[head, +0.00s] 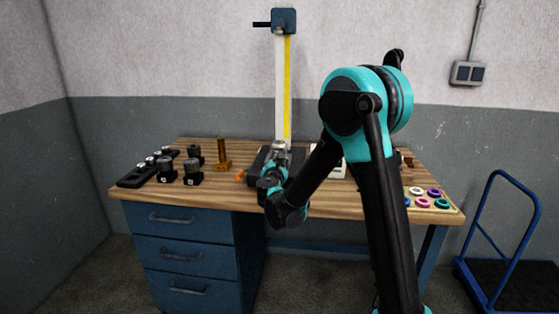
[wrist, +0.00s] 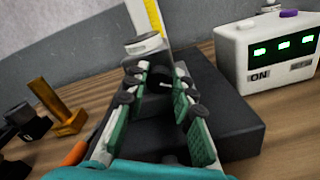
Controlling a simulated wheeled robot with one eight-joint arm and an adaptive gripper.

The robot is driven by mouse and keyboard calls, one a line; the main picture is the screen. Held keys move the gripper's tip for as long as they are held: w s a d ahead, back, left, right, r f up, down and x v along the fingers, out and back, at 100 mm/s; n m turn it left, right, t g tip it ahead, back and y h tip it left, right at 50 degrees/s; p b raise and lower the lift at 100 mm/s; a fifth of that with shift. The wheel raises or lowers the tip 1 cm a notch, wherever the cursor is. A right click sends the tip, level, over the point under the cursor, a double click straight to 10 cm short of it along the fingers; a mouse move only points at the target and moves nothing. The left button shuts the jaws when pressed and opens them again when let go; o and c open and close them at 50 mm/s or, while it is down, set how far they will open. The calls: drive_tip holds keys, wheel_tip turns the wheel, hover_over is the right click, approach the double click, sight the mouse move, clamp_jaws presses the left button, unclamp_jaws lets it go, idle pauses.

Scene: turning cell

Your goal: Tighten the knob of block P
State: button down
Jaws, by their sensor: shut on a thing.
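My gripper (head: 277,163) is low over the dark base plate of the tall gauge at the table's middle. In the wrist view its green-padded fingers (wrist: 160,80) stand a little apart with a small dark piece (wrist: 158,84) between their tips; its full shape is hidden. A grey round-topped part (wrist: 144,44) stands just beyond the fingertips, by the foot of the gauge. Black blocks with round knobs stand at the left of the table, one behind (head: 194,154) and two in front (head: 166,169) (head: 192,172). No letter is readable, so I cannot tell which is block P.
A black rail (head: 135,177) with several knobs lies at the far left. A brass stand (head: 222,156) is left of the gauge column (head: 282,90). A white box (wrist: 268,50) with green displays stands to the right. Coloured rings (head: 422,202) lie at the right end.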

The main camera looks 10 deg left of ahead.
drive_tip(key=c, duration=1.3)
unclamp_jaws()
drive_tip(key=shift+o, duration=0.2)
drive_tip(key=shift+n, duration=0.3)
